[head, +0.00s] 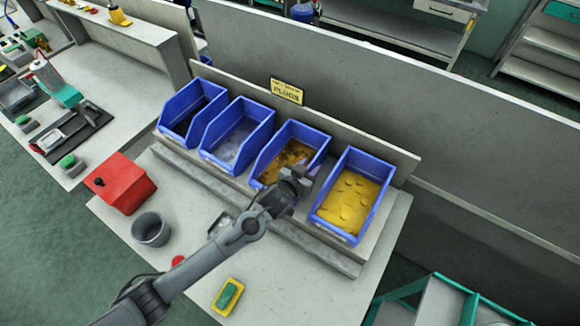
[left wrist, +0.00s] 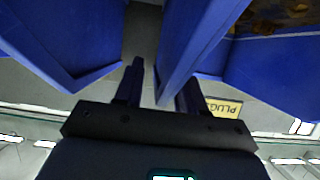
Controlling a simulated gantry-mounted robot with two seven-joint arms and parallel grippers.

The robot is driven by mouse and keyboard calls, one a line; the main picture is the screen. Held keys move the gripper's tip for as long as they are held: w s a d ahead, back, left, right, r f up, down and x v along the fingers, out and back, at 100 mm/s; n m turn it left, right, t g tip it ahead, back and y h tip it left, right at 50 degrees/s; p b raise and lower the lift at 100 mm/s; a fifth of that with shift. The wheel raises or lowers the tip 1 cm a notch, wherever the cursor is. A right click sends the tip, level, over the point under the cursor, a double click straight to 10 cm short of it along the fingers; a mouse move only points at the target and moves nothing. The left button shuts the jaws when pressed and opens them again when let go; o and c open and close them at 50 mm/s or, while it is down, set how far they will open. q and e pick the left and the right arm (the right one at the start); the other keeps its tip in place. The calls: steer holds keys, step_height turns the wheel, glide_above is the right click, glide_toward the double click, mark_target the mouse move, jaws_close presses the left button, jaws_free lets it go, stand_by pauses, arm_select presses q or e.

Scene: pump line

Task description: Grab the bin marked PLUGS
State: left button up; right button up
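Several blue bins stand in a row on a raised shelf. A yellow sign reading PLUGS (head: 287,91) is on the back panel behind the third bin from the left (head: 268,176), which holds brownish-gold pieces. The sign also shows in the left wrist view (left wrist: 224,107). My left gripper (head: 292,187) is at the front right of that bin, by the gap to the rightmost bin. In the left wrist view, its fingers (left wrist: 160,88) are apart, with a blue bin wall (left wrist: 180,45) reaching between them. A gap shows beside the wall. My right gripper is out of view.
The rightmost bin (head: 348,197) holds yellow pieces, close to my left gripper. Two more bins (head: 238,134) stand to the left. A red box (head: 125,184), a grey cup (head: 151,229) and a yellow-green button box (head: 228,296) are on the bench in front.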

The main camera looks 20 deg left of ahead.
arm_select(q)
jaws_close()
steer(key=shift+r, duration=0.15)
stand_by(1.2)
